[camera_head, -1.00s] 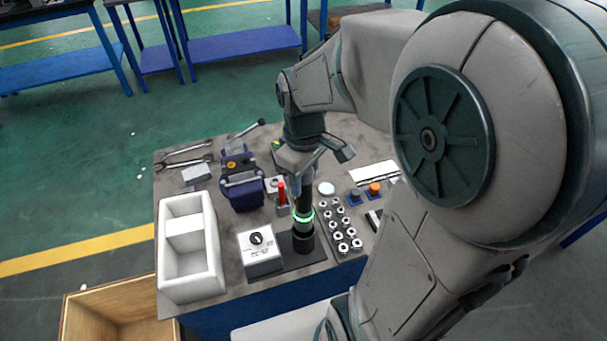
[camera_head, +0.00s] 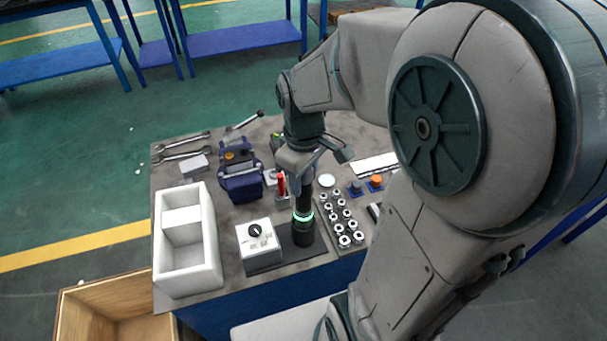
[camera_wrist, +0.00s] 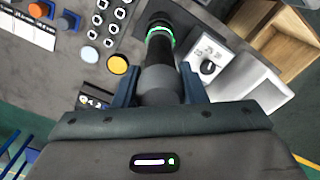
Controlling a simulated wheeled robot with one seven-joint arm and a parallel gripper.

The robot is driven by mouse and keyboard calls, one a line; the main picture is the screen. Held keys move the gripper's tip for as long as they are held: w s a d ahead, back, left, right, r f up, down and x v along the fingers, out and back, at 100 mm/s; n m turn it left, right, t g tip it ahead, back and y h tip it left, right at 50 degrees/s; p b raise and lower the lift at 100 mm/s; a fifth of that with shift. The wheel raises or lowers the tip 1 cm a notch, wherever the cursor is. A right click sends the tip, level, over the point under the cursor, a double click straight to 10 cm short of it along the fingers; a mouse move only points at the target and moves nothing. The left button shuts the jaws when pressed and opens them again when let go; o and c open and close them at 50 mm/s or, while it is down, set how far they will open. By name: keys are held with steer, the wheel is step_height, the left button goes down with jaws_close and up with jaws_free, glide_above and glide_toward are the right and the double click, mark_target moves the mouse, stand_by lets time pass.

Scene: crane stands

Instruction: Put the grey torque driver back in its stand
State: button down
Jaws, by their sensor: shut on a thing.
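My gripper (camera_wrist: 159,72) is shut on the torque driver, whose grey rounded end (camera_wrist: 163,88) sits between the two fingers. The driver's dark shaft (camera_head: 304,192) is about upright, with a lit green-white ring (camera_head: 302,217) near its lower part; the ring also shows in the wrist view (camera_wrist: 160,33). Below it is the black round stand (camera_head: 303,238) on a dark base plate (camera_head: 290,256). The driver's lower end is at the stand's mouth, in line with it. How deep it sits inside is hidden.
A white box with a black knob (camera_head: 259,245) stands close left of the stand. A rack of several round metal parts (camera_head: 340,220) is close on the right. A red-topped tool (camera_head: 281,184) stands behind. A white two-part bin (camera_head: 213,240) is further left.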

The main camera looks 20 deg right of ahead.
steer(key=shift+f+b, duration=0.6)
steer(key=shift+f, duration=0.2)
steer(key=c, duration=0.8)
jaws_free()
steer(key=shift+r+p, duration=2.15)
steer(key=shift+r, duration=0.4)
step_height(320, 180, up, 13)
steer(key=s+f+m+t, duration=0.1)
steer(key=s+f+m, duration=0.2)
steer(key=f, duration=0.1)
steer(key=s+f+m+t, duration=0.2)
steer(key=s+f+m, duration=0.2)
steer(key=shift+s, duration=0.2)
